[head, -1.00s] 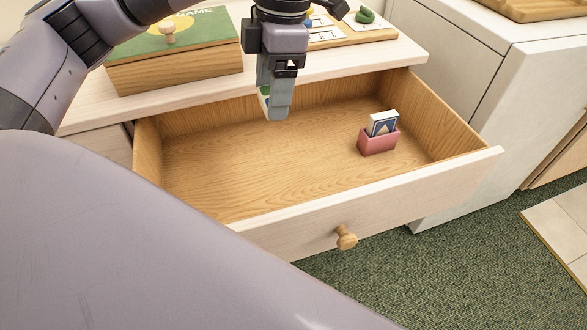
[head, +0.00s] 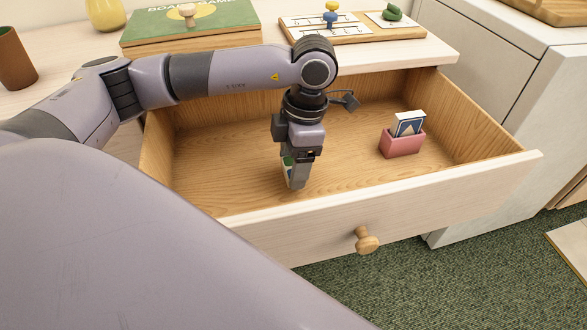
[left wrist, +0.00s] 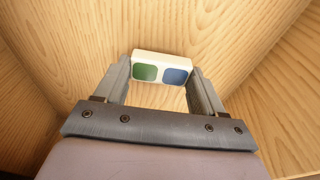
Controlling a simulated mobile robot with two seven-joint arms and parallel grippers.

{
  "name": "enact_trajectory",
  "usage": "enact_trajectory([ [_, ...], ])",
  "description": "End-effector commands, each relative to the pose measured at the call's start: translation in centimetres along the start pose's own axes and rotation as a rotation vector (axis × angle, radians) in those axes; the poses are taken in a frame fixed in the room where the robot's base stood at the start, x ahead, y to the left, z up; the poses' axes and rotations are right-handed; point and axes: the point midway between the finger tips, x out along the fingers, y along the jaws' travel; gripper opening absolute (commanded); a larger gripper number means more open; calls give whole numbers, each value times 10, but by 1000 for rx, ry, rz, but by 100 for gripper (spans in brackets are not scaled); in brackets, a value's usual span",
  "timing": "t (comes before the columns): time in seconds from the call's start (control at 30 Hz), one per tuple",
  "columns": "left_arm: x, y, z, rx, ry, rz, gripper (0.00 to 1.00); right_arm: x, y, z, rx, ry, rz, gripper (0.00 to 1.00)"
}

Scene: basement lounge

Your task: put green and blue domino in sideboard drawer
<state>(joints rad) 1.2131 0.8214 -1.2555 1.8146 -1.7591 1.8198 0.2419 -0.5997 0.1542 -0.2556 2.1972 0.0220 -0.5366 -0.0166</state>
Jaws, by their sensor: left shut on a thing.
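The domino (left wrist: 161,68) is white with one green and one blue patch, held between my left gripper's fingers in the left wrist view. In the head view my left gripper (head: 295,180) points down inside the open sideboard drawer (head: 222,178). It is shut on the domino (head: 287,167), of which only a green and white sliver shows there. The wooden drawer floor lies below the domino; I cannot tell whether they touch. My right gripper is not in view.
A pink holder (head: 401,144) with cards (head: 408,123) stands at the drawer's right. The drawer front has a round wooden knob (head: 366,240). A board game box (head: 190,25) and a wooden board with game pieces (head: 335,27) lie on the sideboard top. The drawer's middle floor is clear.

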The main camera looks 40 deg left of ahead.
Motion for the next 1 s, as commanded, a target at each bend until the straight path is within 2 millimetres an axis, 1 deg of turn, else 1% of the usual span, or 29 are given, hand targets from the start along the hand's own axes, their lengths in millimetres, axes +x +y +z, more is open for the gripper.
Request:
enact_trajectory([
  [0.03, 11, 0, 1, 0, 3, -2, 40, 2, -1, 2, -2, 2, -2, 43],
  [0.1, 19, 0, 2, -1, 2, -1, 40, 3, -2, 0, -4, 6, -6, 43],
  [0.3, 20, 0, 3, 0, 0, 0, 40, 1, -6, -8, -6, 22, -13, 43],
  [0.47, 23, 0, 4, 0, 0, 0, 40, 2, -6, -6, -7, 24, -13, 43],
  [0.5, 23, 0, 4, 0, 0, 0, 72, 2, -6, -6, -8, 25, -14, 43],
  [0.57, 22, 0, 4, 0, 0, 0, 92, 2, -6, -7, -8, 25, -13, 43],
  [0.6, 22, 0, 3, 0, 0, 0, 94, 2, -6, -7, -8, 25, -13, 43],
  [0.87, 22, 0, 3, 0, 0, 0, 94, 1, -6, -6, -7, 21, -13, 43],
  [0.97, 17, 0, 3, 0, 0, 0, 94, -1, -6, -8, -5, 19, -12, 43],
  [1.0, 12, 0, 3, 0, -2, 0, 94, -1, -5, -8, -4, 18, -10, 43],
])
